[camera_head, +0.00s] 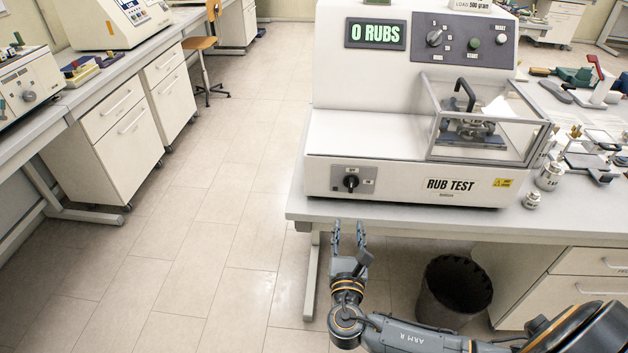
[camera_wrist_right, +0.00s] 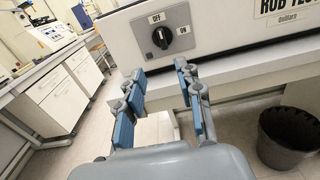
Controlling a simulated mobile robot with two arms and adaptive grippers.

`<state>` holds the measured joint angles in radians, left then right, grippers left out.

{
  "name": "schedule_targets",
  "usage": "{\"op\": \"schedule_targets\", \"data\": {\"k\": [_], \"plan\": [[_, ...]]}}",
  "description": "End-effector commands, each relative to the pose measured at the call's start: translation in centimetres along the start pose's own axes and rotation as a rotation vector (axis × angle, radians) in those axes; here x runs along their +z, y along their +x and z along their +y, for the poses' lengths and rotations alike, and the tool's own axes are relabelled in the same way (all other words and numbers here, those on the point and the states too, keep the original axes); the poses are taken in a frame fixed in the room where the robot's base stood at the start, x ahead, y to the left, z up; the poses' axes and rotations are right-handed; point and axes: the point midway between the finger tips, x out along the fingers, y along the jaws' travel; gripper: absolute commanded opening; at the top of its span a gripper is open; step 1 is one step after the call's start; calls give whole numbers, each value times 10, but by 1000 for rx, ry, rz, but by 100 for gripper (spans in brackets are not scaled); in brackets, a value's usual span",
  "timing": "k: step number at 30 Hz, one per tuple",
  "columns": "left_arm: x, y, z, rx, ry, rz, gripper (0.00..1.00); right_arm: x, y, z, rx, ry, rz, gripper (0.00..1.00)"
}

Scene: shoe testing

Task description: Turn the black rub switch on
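The black rub switch (camera_head: 351,182) is a rotary knob on a grey plate at the lower left of the rub test machine's front (camera_head: 400,186). In the right wrist view, the black rub switch (camera_wrist_right: 161,37) stands roughly upright, toward the OFF label (camera_wrist_right: 156,18) above it. The ON label (camera_wrist_right: 183,30) is to its right. My right gripper (camera_head: 348,230) is below and in front of the switch, apart from it. In the wrist view, my right gripper (camera_wrist_right: 160,76) is open and empty, its blue-padded fingers spread below the knob. My left gripper is not in view.
The machine's display (camera_head: 376,34) reads 0 RUBS. The table edge (camera_head: 400,218) lies between my right gripper and the machine. A clear guard (camera_head: 480,120) covers the rubbing mechanism. A dark bin (camera_head: 453,290) stands under the table. The floor at the left is free.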

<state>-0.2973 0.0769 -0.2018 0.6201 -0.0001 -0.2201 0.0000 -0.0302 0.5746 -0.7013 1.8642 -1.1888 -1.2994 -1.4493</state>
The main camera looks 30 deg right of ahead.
Motion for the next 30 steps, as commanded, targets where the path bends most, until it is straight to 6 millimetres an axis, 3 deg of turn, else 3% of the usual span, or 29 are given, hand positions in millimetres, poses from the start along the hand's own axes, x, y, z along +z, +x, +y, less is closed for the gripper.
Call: {"op": "schedule_targets", "data": {"k": [5, 15, 21, 30], "plan": [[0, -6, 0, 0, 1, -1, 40, 5, 16, 0, -1, -8, -10, 36], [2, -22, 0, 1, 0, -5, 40, 6, 88, 0, -3, -6, -8, 36], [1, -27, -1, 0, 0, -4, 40, 4, 120, 0, -2, -5, -6, 36], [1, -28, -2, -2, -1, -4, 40, 2, 137, 0, 0, -4, -3, 36]]}}
